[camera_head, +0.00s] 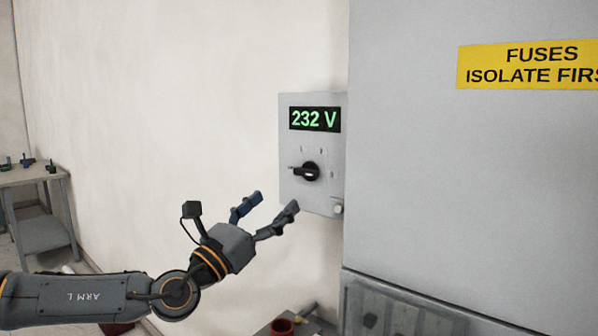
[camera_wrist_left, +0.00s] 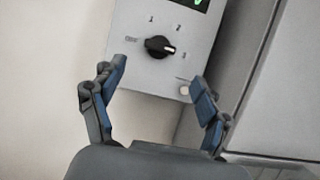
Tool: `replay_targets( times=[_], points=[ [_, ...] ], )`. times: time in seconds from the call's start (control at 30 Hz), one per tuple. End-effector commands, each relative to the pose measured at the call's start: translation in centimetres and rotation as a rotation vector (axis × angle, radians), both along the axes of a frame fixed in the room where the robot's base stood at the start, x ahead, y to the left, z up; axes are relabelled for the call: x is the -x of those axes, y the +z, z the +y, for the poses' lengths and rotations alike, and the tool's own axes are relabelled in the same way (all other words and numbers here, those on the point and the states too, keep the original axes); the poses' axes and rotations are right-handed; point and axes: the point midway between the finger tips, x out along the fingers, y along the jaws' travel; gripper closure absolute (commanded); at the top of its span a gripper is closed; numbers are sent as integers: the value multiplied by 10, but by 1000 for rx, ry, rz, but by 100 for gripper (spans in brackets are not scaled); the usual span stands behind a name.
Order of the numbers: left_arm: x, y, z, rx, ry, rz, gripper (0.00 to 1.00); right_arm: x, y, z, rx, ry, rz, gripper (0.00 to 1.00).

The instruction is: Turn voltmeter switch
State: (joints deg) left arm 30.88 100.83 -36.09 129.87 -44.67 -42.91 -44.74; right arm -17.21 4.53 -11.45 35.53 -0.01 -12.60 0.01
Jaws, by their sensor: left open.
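The voltmeter panel (camera_head: 312,200) is a grey box on the wall with a green "232 V" display (camera_head: 315,119). Its black rotary switch (camera_head: 306,171) sits below the display, with positions marked around it. In the left wrist view the switch (camera_wrist_left: 160,47) shows beyond the fingers, its white pointer mark toward the right, with "1" and "2" printed above it. My left gripper (camera_head: 272,207) is open and empty, below and left of the switch, apart from it. In the left wrist view its fingertips (camera_wrist_left: 160,75) are spread wide on either side below the switch. My right gripper is not in view.
A large grey cabinet (camera_head: 450,180) with a yellow "FUSES ISOLATE FIRST" label (camera_head: 528,64) stands right of the panel. A small light round button (camera_head: 337,209) is at the panel's lower right. A grey table (camera_head: 40,215) stands far left.

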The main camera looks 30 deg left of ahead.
Motion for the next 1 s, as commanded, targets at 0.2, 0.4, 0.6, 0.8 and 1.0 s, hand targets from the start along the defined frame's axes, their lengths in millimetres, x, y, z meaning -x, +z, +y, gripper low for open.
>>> replay_targets(
  times=[0.2, 0.4, 0.6, 0.8, 1.0],
  points=[
    [-30, 18, -2, 8, -1, -1, 25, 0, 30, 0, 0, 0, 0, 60],
    [-57, 29, -4, 8, -1, -1, 25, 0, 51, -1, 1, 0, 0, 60],
    [-78, 35, -6, 5, 0, -1, 25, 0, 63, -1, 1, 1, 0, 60],
    [-85, 35, -7, 1, 0, 1, 25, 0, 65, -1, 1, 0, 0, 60],
    [-85, 34, -7, 1, 0, 1, 25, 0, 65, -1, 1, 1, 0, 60]
  ],
)
